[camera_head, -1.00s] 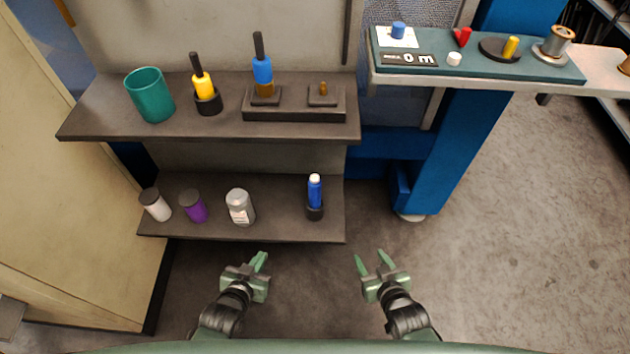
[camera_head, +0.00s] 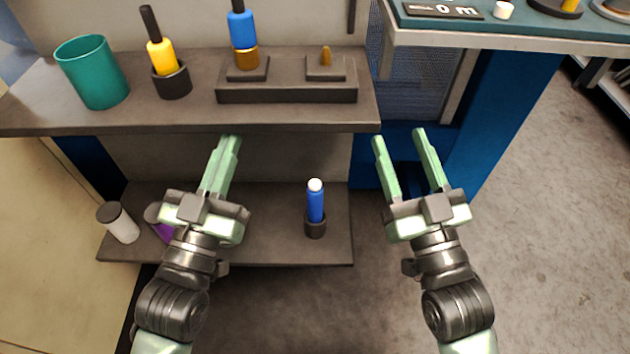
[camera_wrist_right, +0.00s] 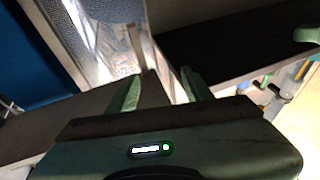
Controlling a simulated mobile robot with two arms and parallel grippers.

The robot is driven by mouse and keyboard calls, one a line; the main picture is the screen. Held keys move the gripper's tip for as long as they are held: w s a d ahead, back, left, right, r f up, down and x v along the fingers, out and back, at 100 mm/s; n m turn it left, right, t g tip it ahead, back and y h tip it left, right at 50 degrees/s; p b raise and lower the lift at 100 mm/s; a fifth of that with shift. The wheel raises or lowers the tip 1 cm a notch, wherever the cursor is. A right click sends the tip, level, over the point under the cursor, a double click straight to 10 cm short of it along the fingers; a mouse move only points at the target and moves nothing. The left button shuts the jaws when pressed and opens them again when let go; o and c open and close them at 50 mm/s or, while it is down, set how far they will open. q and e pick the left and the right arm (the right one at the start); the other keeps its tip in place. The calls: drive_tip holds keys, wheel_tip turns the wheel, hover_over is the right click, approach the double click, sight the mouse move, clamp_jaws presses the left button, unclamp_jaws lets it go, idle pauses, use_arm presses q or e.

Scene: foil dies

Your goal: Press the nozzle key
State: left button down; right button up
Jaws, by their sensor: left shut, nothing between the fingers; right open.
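No part is clearly marked as a nozzle key. On the teal panel (camera_head: 540,32) at the upper right, a white round button (camera_head: 503,10) sits beside a black display (camera_head: 440,10) reading "0 m". A small brass peg (camera_head: 326,57) stands on a dark block (camera_head: 285,95) on the upper shelf. My left gripper (camera_head: 230,140) is shut and empty, in front of the shelves. My right gripper (camera_head: 399,137) is open and empty, right of the shelves and below the panel; its fingers also show in the wrist view (camera_wrist_right: 160,80). Both are apart from these parts.
The upper shelf (camera_head: 30,105) holds a teal cup (camera_head: 92,72), a yellow-handled tool (camera_head: 162,57) and a blue-handled tool (camera_head: 242,30). The lower shelf (camera_head: 270,245) holds a blue bottle (camera_head: 316,205), a white jar (camera_head: 120,226) and a purple jar (camera_head: 158,232).

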clamp_jaws()
idle(1.6)
